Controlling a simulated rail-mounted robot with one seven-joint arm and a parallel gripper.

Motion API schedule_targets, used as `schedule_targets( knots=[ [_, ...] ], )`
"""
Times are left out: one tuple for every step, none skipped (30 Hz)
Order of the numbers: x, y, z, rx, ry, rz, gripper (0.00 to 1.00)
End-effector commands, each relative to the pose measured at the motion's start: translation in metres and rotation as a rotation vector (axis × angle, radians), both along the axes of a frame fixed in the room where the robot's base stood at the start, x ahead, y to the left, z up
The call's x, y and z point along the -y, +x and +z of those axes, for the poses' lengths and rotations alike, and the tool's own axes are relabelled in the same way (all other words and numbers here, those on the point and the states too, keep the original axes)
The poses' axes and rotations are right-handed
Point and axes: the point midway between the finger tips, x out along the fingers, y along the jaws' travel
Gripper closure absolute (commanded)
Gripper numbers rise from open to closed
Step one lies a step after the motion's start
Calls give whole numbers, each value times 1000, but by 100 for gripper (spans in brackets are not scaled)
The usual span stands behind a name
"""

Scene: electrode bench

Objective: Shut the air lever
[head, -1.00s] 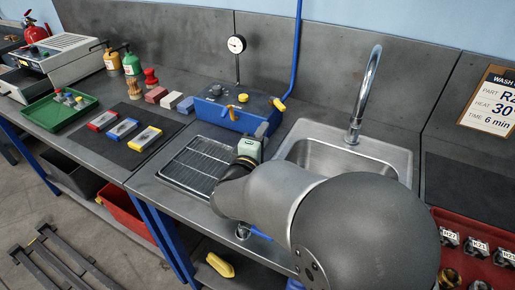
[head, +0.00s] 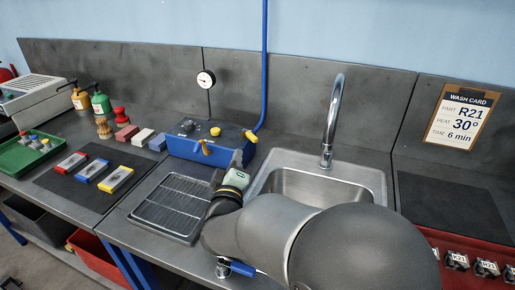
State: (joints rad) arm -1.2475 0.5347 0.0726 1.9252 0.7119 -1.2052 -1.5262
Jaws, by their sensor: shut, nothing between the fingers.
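The blue box (head: 188,150) stands at the back of the bench with yellow controls on it. A yellow lever (head: 250,136) sits at its right end, at the foot of the blue air pipe (head: 264,70), tilted. I cannot tell from markings which one is the air lever. My gripper (head: 235,163) is shut and empty, just in front of the box's right end. Its fingertips are small and partly hidden by my wrist, so contact cannot be told.
A wire drying rack (head: 172,208) lies left of my wrist. The sink (head: 310,188) with its tall tap (head: 331,125) is to the right. A pressure gauge (head: 206,79) stands behind the box. Coloured blocks lie on a dark mat (head: 58,184) at left.

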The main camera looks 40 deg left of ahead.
Motion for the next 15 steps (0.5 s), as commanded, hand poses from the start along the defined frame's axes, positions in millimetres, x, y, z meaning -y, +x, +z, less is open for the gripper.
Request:
schedule_targets(
  knots=[
    [-3, 14, 6, -43, 114, 49, 100],
    [-5, 20, 10, -75, 185, 86, 100],
    [-8, 28, 15, -120, 276, 137, 100],
    [-10, 33, 19, -156, 339, 180, 100],
    [-12, 39, 22, -195, 402, 221, 100],
    [-14, 46, 25, -248, 479, 276, 100],
    [-15, 51, 28, -290, 534, 321, 100],
    [-16, 57, 30, -334, 587, 362, 100],
    [-17, 63, 33, -397, 653, 420, 100],
    [-17, 68, 35, -447, 699, 463, 100],
    [-17, 73, 37, -498, 743, 504, 100],
    [-17, 79, 39, -570, 796, 560, 100],
    [-16, 84, 39, -627, 833, 600, 100],
    [-15, 88, 40, -687, 866, 637, 100],
    [-14, 94, 40, -770, 908, 685, 100]
  ],
)
